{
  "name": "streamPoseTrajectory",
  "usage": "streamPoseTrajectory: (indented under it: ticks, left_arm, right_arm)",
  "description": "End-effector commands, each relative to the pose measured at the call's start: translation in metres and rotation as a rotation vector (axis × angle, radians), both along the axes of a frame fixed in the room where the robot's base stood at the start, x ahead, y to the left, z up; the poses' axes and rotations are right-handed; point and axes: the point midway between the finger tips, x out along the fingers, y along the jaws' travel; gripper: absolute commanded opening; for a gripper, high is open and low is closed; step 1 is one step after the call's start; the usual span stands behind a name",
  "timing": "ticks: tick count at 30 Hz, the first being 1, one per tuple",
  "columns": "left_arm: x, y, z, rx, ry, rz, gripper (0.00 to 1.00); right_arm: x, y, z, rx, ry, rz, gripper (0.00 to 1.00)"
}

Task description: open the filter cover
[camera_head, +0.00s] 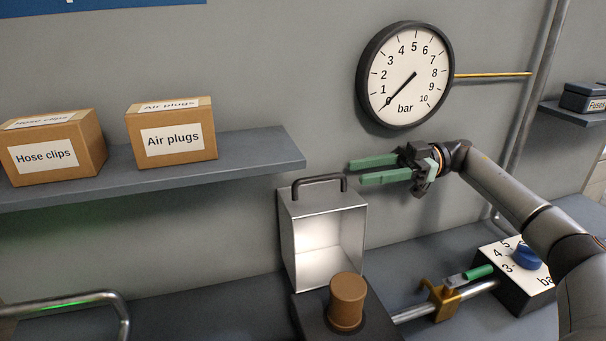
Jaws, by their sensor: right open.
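A silver box-like metal piece, which looks like the filter cover (323,240), stands against the wall in the middle of the view. A dark bar handle (318,180) runs along its top. My left gripper is out of view.
A brown cylinder (346,303) on a dark block stands in front of the silver piece. A shelf (255,163) with two cartons is at left. A pressure gauge (407,75) hangs above my gripper. A pipe with a green-handled brass valve (443,296) lies lower right.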

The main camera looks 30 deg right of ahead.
Motion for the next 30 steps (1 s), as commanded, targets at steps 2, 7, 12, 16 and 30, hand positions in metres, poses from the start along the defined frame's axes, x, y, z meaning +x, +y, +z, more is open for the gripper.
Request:
streamPoseTrajectory:
  ticks: [2, 7, 12, 16, 30]
  left_arm:
    - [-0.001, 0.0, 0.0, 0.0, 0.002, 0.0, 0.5]
    - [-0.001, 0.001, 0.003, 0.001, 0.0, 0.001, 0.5]
    - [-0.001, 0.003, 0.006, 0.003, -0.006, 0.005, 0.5]
    - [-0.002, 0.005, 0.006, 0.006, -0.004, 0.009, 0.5]
    - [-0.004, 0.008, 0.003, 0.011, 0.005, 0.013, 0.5]
  right_arm:
    - [0.002, 0.012, 0.0, 0.0, 0.001, 0.004, 0.45]
    - [0.01, 0.047, 0.001, 0.001, 0.0, 0.006, 0.45]
    - [0.018, 0.08, 0.001, 0.001, 0.0, 0.005, 0.45]
    - [0.023, 0.098, 0.001, 0.002, 0.001, 0.004, 0.45]
    - [0.027, 0.111, 0.0, 0.001, 0.001, 0.0, 0.45]
